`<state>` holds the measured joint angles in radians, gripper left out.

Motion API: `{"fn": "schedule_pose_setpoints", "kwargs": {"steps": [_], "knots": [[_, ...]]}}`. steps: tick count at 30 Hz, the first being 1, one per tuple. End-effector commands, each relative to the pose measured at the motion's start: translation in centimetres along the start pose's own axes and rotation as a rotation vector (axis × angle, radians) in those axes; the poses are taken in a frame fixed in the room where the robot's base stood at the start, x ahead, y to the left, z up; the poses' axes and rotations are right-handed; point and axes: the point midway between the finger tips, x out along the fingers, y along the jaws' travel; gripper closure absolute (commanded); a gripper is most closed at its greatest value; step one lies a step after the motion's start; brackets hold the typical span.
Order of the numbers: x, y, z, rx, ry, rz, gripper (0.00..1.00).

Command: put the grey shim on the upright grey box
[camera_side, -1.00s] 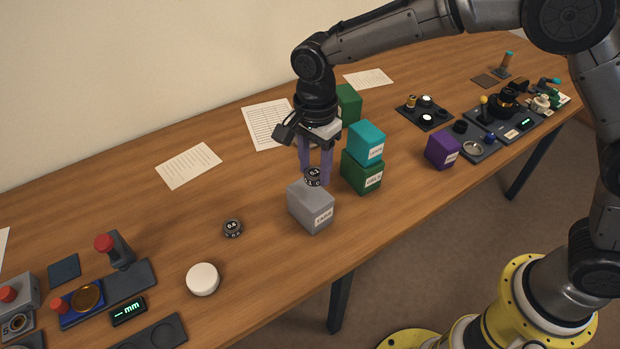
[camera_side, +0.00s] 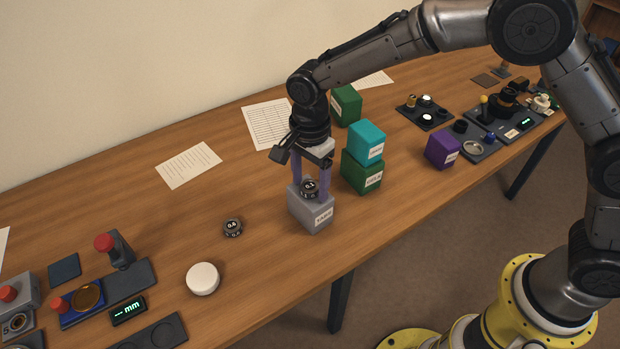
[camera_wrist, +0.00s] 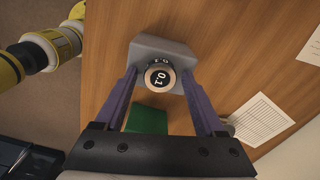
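In the wrist view the shim (camera_wrist: 159,76) shows over the top of the grey box (camera_wrist: 180,50).
A teal box (camera_side: 366,142) sits on a green box (camera_side: 361,171) just right of my gripper. Another green box (camera_side: 346,106) stands behind. A second dark disc (camera_side: 232,228) and a white round piece (camera_side: 203,279) lie to the left. A purple box (camera_side: 443,149) stands right.

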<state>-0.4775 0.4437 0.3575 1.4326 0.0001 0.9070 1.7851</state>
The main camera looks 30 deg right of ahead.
Motion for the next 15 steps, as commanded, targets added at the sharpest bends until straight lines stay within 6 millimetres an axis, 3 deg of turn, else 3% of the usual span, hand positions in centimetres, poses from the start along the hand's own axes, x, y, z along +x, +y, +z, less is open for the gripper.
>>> {"fn": "schedule_pose_setpoints", "kwargs": {"steps": [10,15], "knots": [[-0.2,0.0,0.0,0.0,0.0,0.0,0.22],[-1.9,-0.1,0.0,0.0,-0.001,-0.004,0.22]]}}
